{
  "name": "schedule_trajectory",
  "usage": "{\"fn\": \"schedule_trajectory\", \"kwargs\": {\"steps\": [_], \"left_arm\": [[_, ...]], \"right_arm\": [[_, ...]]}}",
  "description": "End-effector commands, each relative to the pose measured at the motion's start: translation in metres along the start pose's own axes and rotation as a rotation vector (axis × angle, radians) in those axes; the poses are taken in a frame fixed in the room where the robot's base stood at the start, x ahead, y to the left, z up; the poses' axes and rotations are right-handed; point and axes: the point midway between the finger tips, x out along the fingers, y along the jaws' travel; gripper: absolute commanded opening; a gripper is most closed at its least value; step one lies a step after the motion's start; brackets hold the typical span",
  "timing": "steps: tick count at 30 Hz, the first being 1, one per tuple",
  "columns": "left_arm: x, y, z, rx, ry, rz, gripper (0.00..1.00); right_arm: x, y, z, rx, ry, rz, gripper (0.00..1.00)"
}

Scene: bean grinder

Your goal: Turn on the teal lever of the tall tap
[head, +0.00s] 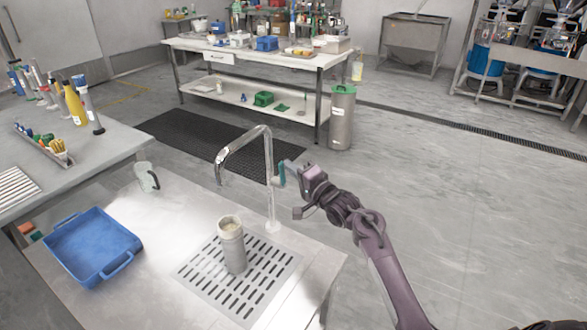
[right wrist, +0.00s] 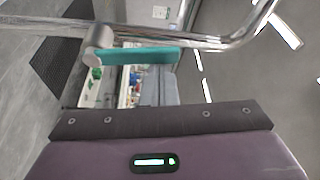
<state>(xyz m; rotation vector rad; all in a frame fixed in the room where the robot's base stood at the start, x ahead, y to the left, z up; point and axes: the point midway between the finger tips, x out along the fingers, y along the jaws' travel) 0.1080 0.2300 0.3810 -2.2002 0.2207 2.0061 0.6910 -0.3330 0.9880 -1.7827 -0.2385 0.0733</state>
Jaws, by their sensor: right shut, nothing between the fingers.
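The tall tap (head: 268,205) is a chrome pipe rising from the steel counter and bending over to the left. Its teal lever (head: 281,173) sits on the right side of the pipe and hangs roughly upright. In the right wrist view the teal lever (right wrist: 140,56) lies across the picture, just beyond my fingers, joined to the chrome pipe (right wrist: 200,38). My right gripper (head: 296,172) is shut and empty, close beside the lever on its right; the fingers (right wrist: 155,119) show as a dark bar. I cannot tell whether they touch the lever. My left gripper is not in view.
A blue tray (head: 92,245) and a clear jug (head: 147,178) are further left on the counter. Open floor lies to the right.

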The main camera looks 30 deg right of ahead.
Motion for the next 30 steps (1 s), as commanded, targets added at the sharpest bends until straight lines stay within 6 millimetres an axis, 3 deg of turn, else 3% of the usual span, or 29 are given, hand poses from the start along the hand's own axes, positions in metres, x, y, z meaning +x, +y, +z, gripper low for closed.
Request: {"fn": "schedule_trajectory", "kwargs": {"steps": [21,30], "left_arm": [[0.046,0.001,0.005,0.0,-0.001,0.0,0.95],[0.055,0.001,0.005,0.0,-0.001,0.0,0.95]], "right_arm": [[-0.015,0.008,0.043,-0.624,-0.003,-0.219,0.0],[-0.019,0.013,0.054,-0.806,-0.004,-0.282,0.0]]}}
